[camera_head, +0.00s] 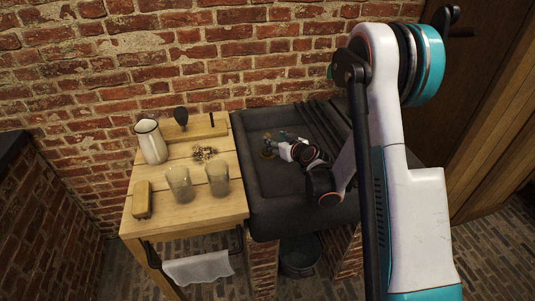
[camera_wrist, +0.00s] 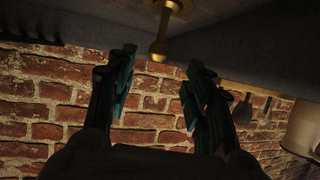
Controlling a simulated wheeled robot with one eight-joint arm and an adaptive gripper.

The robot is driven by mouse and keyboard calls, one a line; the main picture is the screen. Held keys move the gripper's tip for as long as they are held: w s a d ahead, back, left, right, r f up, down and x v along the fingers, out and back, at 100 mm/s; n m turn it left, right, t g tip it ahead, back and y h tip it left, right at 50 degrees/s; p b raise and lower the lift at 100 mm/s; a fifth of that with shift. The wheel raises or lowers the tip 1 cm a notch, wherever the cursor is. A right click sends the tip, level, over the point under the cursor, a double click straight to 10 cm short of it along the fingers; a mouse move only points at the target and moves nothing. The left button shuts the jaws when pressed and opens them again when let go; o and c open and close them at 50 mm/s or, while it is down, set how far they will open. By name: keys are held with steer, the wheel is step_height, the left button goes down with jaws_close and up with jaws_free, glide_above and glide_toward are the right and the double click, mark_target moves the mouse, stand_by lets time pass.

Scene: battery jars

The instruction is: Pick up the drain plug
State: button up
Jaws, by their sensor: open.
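The drain plug (camera_head: 267,154) is a small brass piece low in the dark sink, beside my gripper's tips in the head view. In the wrist view the brass plug (camera_wrist: 159,46) shows a rounded knob on a thin stem, with a wider base cut off by the top edge. My gripper (camera_head: 277,143) reaches into the sink from the right. In the wrist view my gripper (camera_wrist: 160,62) is open, its two teal-edged fingers apart on either side of the knob's line. The knob appears beyond the tips, and nothing is held.
The dark sink (camera_head: 258,205) has raised walls around my gripper. A brick wall (camera_head: 220,60) stands behind.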

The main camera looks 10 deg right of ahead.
mark_target(268, 135)
steer(key=shift+r+b+x, duration=0.2)
steer(key=shift+b+x, duration=0.55)
steer(key=shift+x, duration=1.25)
steer(key=shift+r+b+x, duration=0.15)
steer(key=shift+b+x, duration=0.55)
steer(key=shift+x, duration=1.3)
steer(key=shift+w+d, duration=0.15)
steer(key=shift+c, duration=0.6)
jaws_close()
